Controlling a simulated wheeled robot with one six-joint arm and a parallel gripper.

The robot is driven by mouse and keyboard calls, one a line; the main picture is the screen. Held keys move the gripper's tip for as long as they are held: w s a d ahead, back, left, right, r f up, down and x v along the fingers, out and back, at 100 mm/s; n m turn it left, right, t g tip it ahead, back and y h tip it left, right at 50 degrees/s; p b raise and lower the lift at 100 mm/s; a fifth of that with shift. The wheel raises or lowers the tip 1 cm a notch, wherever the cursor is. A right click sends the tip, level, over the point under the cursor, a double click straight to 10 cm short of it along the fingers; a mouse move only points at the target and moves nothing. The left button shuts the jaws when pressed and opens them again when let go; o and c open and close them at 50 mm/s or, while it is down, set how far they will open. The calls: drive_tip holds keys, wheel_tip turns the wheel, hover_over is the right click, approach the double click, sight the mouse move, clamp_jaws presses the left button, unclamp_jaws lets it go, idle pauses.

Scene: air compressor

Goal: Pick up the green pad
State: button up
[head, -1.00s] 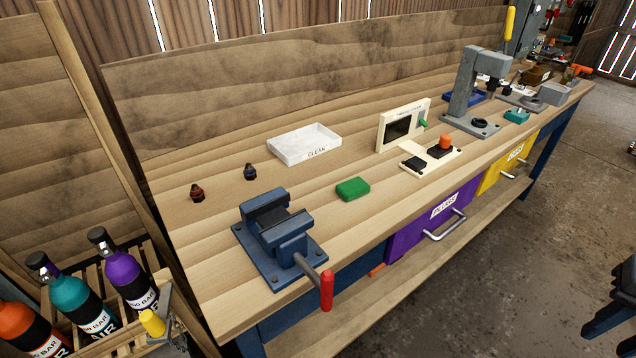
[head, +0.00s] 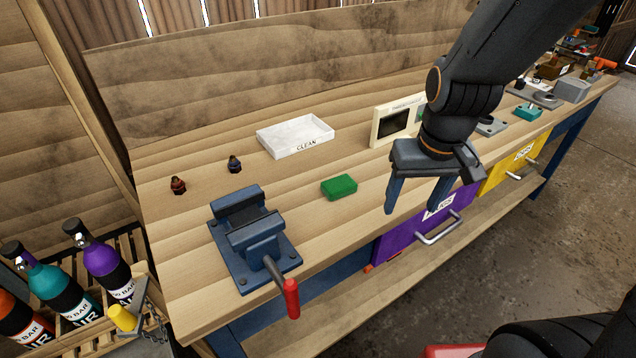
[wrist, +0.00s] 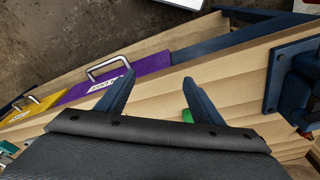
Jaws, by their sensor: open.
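The green pad (head: 339,187) lies flat on the wooden workbench, to the right of the blue vise. My gripper (head: 413,211) is open and empty, above the bench's front edge, to the right of the pad and apart from it. In the wrist view my gripper (wrist: 158,85) shows two spread fingers. A small part of the green pad (wrist: 187,116) shows beside one finger; the rest is hidden behind the gripper.
The blue vise (head: 252,240) with a red-tipped handle stands left of the pad. A white tray (head: 296,137) labelled CLEAN lies behind it. A cream device (head: 390,126) is partly hidden by my arm. Bare bench surrounds the pad.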

sight(339, 182)
drive_tip(key=o, duration=0.5)
drive_tip(key=w+a+n, duration=0.1)
drive_tip(key=w+a, duration=0.2)
drive_tip(key=a, duration=0.1)
drive_tip(key=w+a+r+n+y, duration=0.1)
drive_tip(key=w+a+n, duration=0.1)
drive_tip(key=w+a, duration=0.2)
drive_tip(key=w+a+n+t+b, duration=0.1)
drive_tip(key=w+a, duration=0.2)
drive_tip(key=a, duration=0.1)
drive_tip(key=shift+w+a+r+n, duration=0.2)
drive_tip(key=shift+n, duration=0.2)
drive_tip(key=shift+p+x, duration=0.75)
drive_tip(key=shift+x, duration=2.75)
